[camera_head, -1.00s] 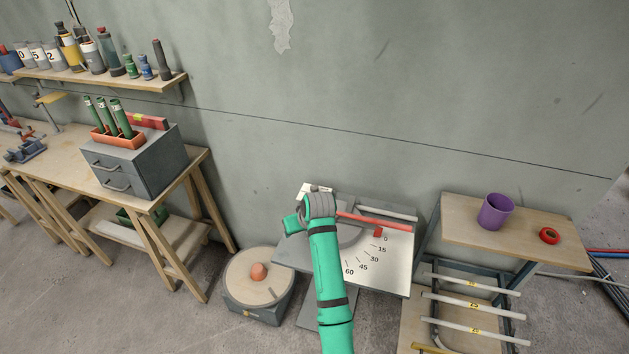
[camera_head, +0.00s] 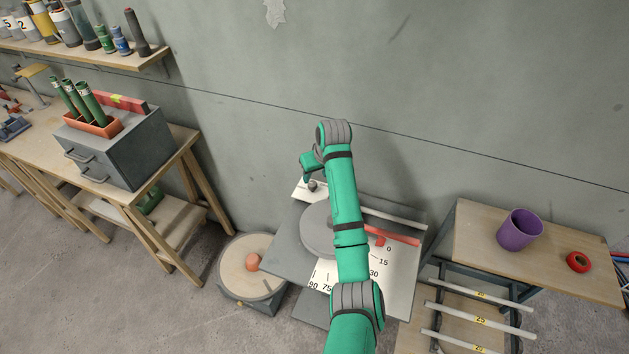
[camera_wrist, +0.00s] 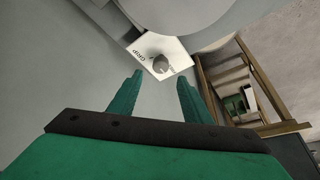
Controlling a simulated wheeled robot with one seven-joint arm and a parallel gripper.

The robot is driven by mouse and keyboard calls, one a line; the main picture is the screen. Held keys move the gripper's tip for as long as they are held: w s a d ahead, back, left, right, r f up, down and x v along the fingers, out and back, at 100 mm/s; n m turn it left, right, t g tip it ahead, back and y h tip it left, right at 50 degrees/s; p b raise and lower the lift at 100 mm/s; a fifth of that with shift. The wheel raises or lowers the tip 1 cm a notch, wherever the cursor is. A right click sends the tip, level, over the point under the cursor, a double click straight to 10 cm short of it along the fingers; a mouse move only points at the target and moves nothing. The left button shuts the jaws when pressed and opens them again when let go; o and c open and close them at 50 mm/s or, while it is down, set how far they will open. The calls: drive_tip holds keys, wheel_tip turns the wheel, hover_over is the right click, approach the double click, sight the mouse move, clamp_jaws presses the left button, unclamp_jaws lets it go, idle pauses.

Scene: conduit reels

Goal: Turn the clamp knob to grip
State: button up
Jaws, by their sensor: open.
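The clamp knob (camera_wrist: 160,64) is a small round grey knob on a white plate (camera_wrist: 148,48). The word GRIP is printed left of it in the wrist view, and another word to its right is too small to read. Which word the knob points at I cannot tell. In the head view the knob (camera_head: 313,186) sits at the bender's back left corner. My gripper (camera_wrist: 160,77) is open and empty, its two green fingers pointing towards the knob with a gap left. In the head view my arm hides most of the gripper.
The bending table (camera_head: 283,262) carries a grey disc (camera_head: 316,232), a red lever (camera_head: 402,239) and an angle scale. A low round-topped stand (camera_head: 239,279) is at its left. A side table with a purple cup (camera_head: 519,229) and red tape roll (camera_head: 578,262) is at right.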

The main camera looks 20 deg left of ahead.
sight(312, 183)
drive_tip(key=x, duration=0.8)
drive_tip(key=shift+f, duration=0.35)
drive_tip(key=c, duration=1)
drive_tip(key=shift+c, duration=0.2)
